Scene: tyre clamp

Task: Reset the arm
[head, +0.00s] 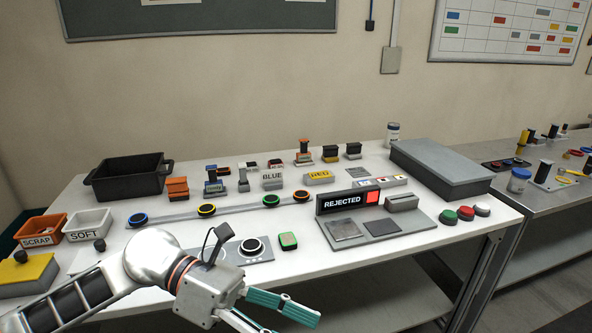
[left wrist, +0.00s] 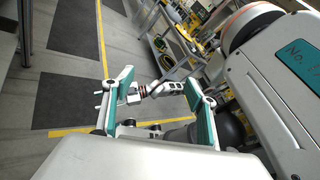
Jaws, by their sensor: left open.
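My left arm comes in from the left of the head view, low in front of the white table (head: 297,230). My left gripper (head: 284,318) is at the bottom edge, clear of the table's front edge, with its teal fingers apart and nothing between them. In the left wrist view my left gripper (left wrist: 158,82) also shows its two teal pads spread wide, with floor and distant equipment beyond. A jointed white arm with dark and red rings (left wrist: 160,90) shows between the pads; it looks like my right arm, but its gripper is too small to read. The head view does not show my right gripper.
A second bench stands at right. Floor in front is open.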

